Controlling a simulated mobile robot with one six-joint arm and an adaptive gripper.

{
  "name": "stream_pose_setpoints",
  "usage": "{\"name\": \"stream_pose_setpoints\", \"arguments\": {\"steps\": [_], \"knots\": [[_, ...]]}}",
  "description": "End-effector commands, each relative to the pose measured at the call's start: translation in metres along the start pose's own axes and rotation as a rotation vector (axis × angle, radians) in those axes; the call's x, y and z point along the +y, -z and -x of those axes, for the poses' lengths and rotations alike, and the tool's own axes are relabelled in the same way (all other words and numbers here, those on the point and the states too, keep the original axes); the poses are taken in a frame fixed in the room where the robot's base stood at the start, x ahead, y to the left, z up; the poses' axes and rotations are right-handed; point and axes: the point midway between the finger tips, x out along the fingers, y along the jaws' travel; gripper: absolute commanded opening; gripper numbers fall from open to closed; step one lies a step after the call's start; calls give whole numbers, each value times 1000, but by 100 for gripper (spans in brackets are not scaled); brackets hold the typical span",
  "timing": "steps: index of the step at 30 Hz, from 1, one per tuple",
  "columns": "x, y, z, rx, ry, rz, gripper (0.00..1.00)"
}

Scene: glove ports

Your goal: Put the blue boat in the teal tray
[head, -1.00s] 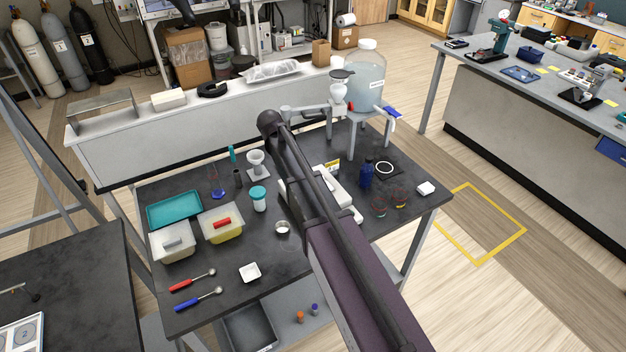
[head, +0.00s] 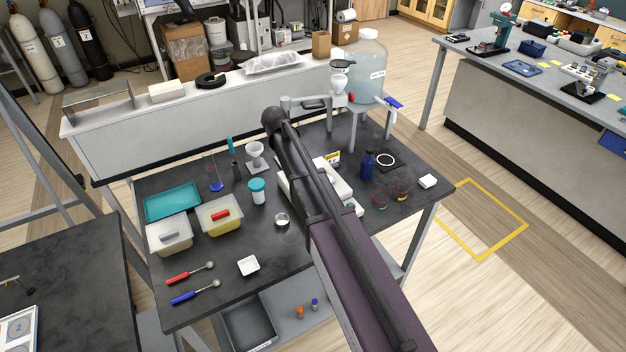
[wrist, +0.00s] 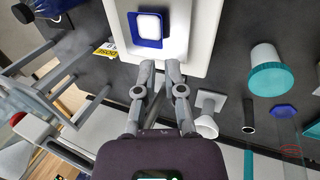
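The blue boat (wrist: 134,26), a small square dish with white contents, sits on the pan of a white balance (wrist: 208,25) at the top of the wrist view. My gripper (wrist: 160,66) points toward it, with its fingertips at the balance's near edge, apart from the boat. The fingers are parted by a narrow gap with nothing between them. In the head view my arm hides the gripper and the boat. The teal tray (head: 172,202) lies empty at the left back of the dark table in the head view.
A teal-capped jar (head: 257,191) and a white funnel (head: 255,156) stand between tray and balance. A white dish (head: 248,265) and two spoons lie in front.

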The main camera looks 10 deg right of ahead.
Motion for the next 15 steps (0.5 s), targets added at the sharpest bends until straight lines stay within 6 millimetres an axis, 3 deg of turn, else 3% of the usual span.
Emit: {"name": "stream_pose_setpoints", "arguments": {"steps": [15], "knots": [[-2,0,-45,1,0,1,13]]}}
